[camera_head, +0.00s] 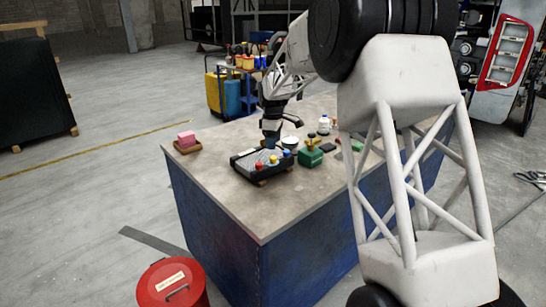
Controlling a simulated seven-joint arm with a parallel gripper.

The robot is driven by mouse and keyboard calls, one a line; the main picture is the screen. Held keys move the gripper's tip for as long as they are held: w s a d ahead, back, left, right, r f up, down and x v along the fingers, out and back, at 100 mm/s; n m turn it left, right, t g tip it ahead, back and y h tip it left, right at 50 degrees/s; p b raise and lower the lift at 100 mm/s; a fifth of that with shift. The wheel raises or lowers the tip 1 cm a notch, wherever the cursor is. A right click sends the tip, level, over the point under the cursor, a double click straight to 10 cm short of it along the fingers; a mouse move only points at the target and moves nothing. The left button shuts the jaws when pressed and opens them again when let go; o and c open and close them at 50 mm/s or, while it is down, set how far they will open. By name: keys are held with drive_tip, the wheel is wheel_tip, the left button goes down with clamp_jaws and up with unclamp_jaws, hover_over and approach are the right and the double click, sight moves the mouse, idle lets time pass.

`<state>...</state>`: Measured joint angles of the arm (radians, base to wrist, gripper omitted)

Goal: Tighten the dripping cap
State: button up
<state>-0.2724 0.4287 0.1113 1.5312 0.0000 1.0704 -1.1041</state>
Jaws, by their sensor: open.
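A black unit (245,168) with a grey top part sits on the workbench. I cannot tell which cap drips; no drip shows at this size. My gripper (271,144) points down just above the back of the unit, behind the row of caps. It is open. Its fingertips are small and dark, and I cannot tell whether they touch anything.
A green block with a brass-coloured top (311,155) stands right of the unit, with a white bottle (324,124) behind. A pink block (187,138) sits on a brown base at left. A red bin (170,284) stands on the floor. The bench's front (235,207) is clear.

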sight(273, 157)
drive_tip(key=shift+f, duration=3.35)
drive_tip(key=shift+c, duration=0.2)
drive_tip(key=c, duration=0.9)
